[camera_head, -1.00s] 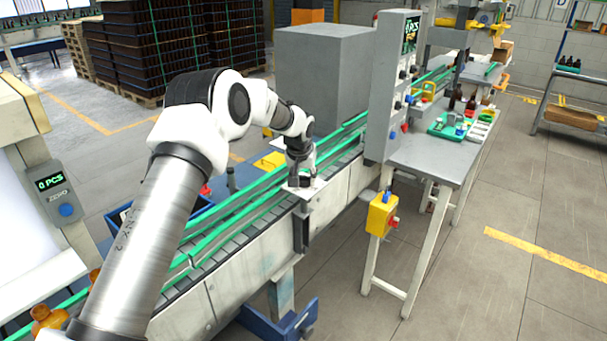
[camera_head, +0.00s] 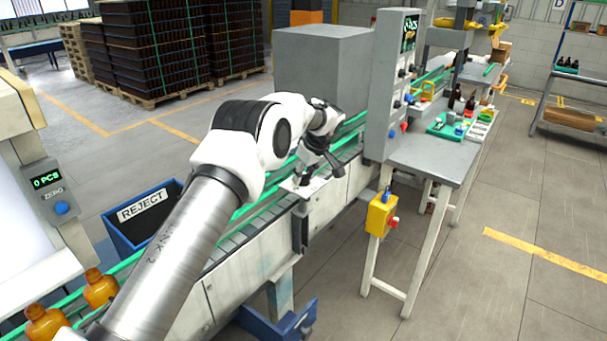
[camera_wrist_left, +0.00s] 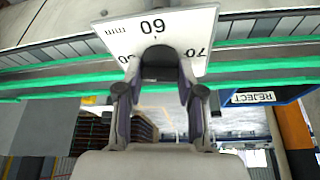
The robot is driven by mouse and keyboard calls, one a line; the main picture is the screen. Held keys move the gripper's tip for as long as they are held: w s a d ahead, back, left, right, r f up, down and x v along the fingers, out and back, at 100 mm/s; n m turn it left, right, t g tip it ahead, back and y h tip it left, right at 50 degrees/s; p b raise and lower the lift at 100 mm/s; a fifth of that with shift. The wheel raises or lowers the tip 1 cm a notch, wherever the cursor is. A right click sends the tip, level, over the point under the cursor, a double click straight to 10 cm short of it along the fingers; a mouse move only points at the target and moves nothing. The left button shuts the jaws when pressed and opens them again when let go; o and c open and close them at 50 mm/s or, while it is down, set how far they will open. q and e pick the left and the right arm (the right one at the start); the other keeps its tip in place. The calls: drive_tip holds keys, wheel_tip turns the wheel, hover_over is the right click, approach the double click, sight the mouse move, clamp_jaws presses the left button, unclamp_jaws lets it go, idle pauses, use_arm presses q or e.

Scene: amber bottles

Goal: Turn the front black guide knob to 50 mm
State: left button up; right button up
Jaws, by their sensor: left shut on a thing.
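The front black guide knob (camera_wrist_left: 158,58) sits on a white scale plate (camera_wrist_left: 120,38) in the left wrist view. The plate reads 60, 70 and mm, upside down in that picture; another number at its left is partly hidden. My left gripper (camera_wrist_left: 160,72) is shut on the knob, its two fingers on either side. The knob's pointer cannot be made out. In the head view the white plate (camera_head: 296,187) stands at the conveyor's near side, with my left gripper (camera_head: 313,171) over it, tilted. My right gripper is not in view.
Green guide rails (camera_head: 243,209) run along the conveyor. A blue REJECT bin (camera_head: 120,236) stands behind it at left. Amber bottles (camera_head: 100,288) stand at lower left. A grey control panel (camera_head: 389,120) and yellow switch box (camera_head: 381,214) are to the right.

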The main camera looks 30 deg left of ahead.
use_arm(q)
drive_tip(key=shift+w+n+g+p, duration=0.1)
drive_tip(key=shift+n+g+p, duration=0.35)
drive_tip(key=shift+n, duration=0.65)
drive_tip(key=o, duration=1.1)
drive_tip(key=shift+d, duration=0.1)
drive_tip(key=shift+o, duration=0.2)
drive_tip(key=shift+d, duration=0.1)
drive_tip(key=shift+d+r, duration=0.1)
drive_tip(key=shift+r, duration=0.35)
drive_tip(key=v, duration=1.1)
